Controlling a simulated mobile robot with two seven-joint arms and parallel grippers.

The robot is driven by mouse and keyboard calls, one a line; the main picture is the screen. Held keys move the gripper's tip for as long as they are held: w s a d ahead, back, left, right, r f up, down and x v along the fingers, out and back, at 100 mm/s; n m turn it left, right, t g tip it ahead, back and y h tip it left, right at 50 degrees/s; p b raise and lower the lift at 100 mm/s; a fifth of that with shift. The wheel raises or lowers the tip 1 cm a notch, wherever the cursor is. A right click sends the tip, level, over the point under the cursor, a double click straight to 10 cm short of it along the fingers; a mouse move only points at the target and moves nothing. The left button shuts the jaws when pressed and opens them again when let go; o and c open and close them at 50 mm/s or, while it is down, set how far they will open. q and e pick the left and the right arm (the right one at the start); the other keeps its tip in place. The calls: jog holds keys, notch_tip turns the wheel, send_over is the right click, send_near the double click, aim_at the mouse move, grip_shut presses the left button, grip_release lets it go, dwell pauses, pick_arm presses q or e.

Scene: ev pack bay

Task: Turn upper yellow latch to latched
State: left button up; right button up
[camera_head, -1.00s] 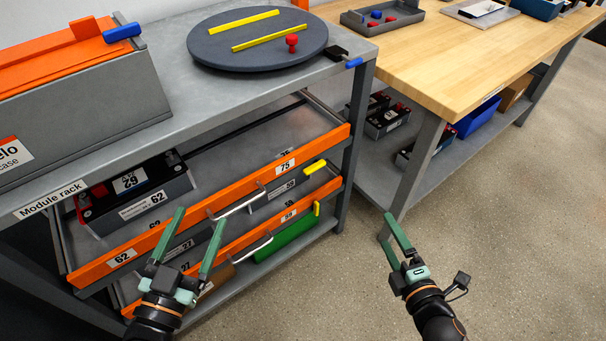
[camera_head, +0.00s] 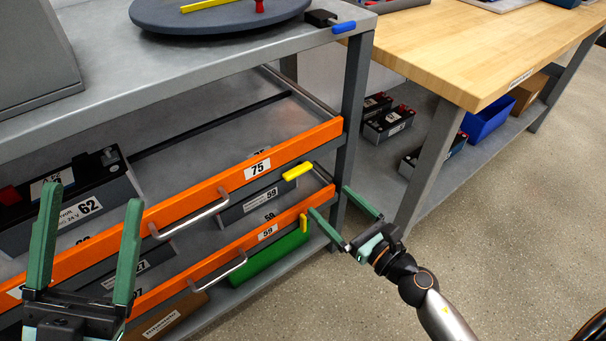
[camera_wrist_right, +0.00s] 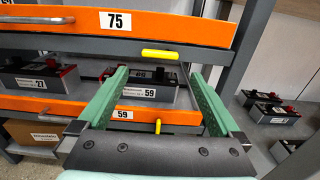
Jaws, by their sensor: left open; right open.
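The upper yellow latch (camera_head: 297,171) sits at the right end of the upper orange drawer front (camera_head: 240,180) and lies roughly lengthwise along it. In the right wrist view the upper yellow latch (camera_wrist_right: 160,55) is horizontal, just below the orange front. My left gripper (camera_head: 92,197) is open and empty before the drawers at left.
The grey rack post (camera_head: 352,110) stands right of the latches. Drawer handles (camera_head: 190,217) stick out of the fronts. A wooden workbench (camera_head: 470,55) is at the right, with batteries on its lower shelf.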

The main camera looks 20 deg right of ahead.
aim_at(300, 172)
jog(key=p+x, duration=0.1)
jog(key=x, duration=0.9)
jog(key=shift+w+a, duration=0.1)
jog(key=shift+w, duration=0.15)
jog(key=c, duration=1)
